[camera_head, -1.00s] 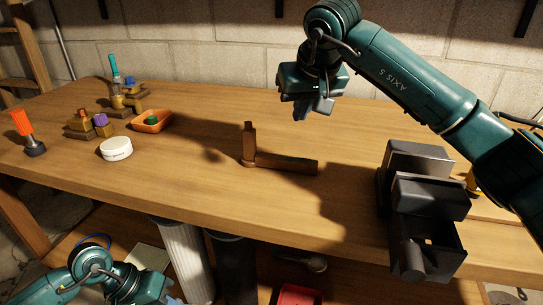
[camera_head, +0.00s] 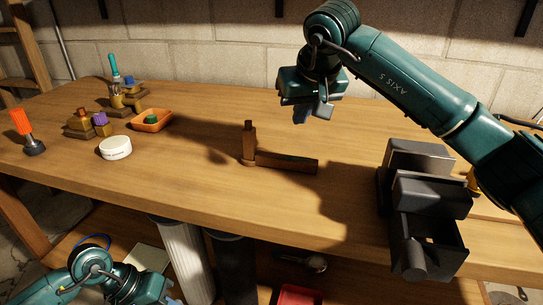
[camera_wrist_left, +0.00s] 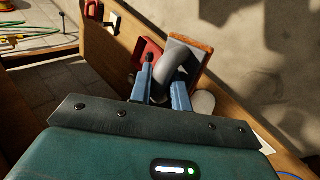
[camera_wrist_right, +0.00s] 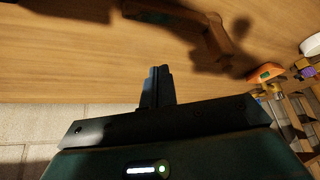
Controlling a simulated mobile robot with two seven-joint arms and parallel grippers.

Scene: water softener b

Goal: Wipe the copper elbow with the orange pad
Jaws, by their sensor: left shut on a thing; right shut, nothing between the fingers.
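The brown copper elbow (camera_head: 247,150) lies on the workbench, one leg upright and one lying to the right; it also shows in the right wrist view (camera_wrist_right: 217,42). In the left wrist view, my left gripper (camera_wrist_left: 164,82) is shut on the grey curved handle (camera_wrist_left: 181,62) of a block with an orange-brown pad edge (camera_wrist_left: 203,50). In the head view, the left arm is low at the bottom left, below the bench top, and the pad is not visible there. My right gripper (camera_head: 308,114) is shut and empty, above the bench behind the elbow; its closed fingers show in the right wrist view (camera_wrist_right: 158,84).
A dark grey vise-like block (camera_head: 418,190) stands at the right. At the left are an orange tray (camera_head: 151,120), a white round tin (camera_head: 115,148), an orange-handled tool (camera_head: 24,128) and small fittings. Bench space around the elbow is clear.

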